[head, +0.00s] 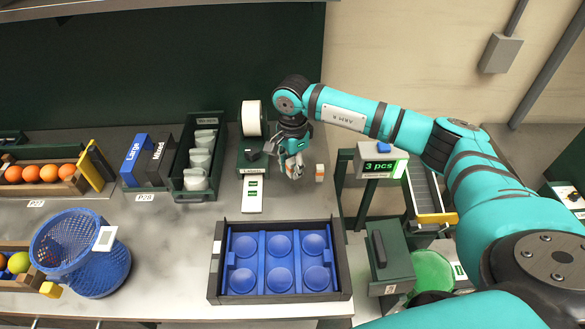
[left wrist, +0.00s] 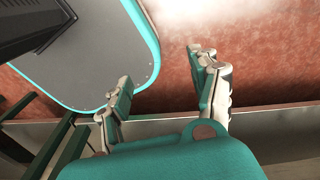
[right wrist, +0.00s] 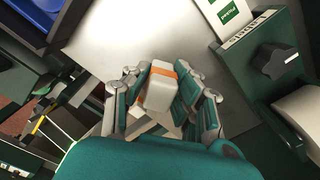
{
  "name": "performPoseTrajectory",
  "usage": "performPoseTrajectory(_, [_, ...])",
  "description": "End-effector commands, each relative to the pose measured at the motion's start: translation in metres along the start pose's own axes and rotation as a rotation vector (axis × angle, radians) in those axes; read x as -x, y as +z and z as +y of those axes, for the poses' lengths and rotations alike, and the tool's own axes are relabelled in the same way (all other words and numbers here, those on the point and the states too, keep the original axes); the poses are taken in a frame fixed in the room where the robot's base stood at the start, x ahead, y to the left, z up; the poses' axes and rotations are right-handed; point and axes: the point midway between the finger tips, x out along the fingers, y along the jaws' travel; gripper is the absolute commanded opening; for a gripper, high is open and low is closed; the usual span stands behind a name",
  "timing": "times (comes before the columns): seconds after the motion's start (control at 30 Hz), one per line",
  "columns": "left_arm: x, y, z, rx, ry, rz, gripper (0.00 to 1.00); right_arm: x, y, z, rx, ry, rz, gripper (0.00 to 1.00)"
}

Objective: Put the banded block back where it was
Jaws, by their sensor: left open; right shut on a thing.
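My right gripper (head: 293,168) is above the counter, to the right of the label printer. In the right wrist view its fingers (right wrist: 158,95) are shut on the banded block (right wrist: 158,88), a white block with an orange band. In the head view the fingers largely hide the held block. A small white-and-orange piece (head: 319,172) shows just right of the gripper in the head view; I cannot tell its exact contact with the counter. My left gripper (left wrist: 160,75) is open and empty in the left wrist view, away from the counter scene.
A black tray with blue round cups (head: 218,262) lies in front. The label printer (head: 250,158) with a white roll (head: 251,118) stands left of the gripper. A green scale with a "3 pcs" display (head: 380,166) stands to the right. Bare counter (head: 165,230) is at left centre.

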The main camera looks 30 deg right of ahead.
Motion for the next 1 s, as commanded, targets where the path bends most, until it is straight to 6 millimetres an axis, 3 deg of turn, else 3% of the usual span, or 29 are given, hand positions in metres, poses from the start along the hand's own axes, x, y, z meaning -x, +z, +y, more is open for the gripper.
performPoseTrajectory(0.3, [-0.01, -0.016, -0.002, 0.002, -0.003, 0.027, 0.62, -0.018, 0.0, 0.001, 0.0, 0.002, 0.0, 0.0])
performPoseTrajectory(0.7, [-0.029, -0.013, -0.001, 0.003, -0.002, 0.024, 0.62, -0.053, 0.0, 0.0, 0.001, 0.001, 0.0, 0.0])
performPoseTrajectory(1.0, [-0.03, -0.011, 0.0, 0.003, -0.001, 0.021, 0.62, -0.057, 0.0, 0.0, 0.001, 0.0, 0.0, 0.0])
